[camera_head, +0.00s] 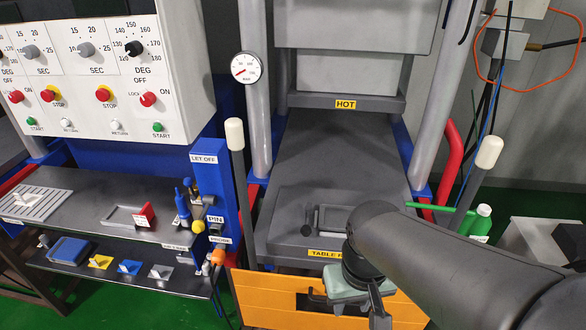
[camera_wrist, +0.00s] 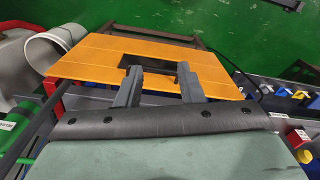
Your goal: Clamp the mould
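A dark grey, flat mould-like block (camera_head: 290,215) lies on the press table (camera_head: 330,160), below the raised upper platen marked HOT (camera_head: 346,104). My arm covers its right part, so I cannot tell its full shape. My gripper (camera_head: 349,302) is in front of the table edge, over the orange panel (camera_head: 268,300), apart from the block. In the wrist view my gripper (camera_wrist: 157,80) has its two dark fingers spread with nothing between them. The orange panel (camera_wrist: 90,68) with its dark slot lies beyond the fingers. Two upright levers with white knobs, left (camera_head: 234,135) and right (camera_head: 488,153), flank the press.
A control box (camera_head: 110,65) with dials and buttons hangs at left. A pressure gauge (camera_head: 245,68) sits on the left column.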

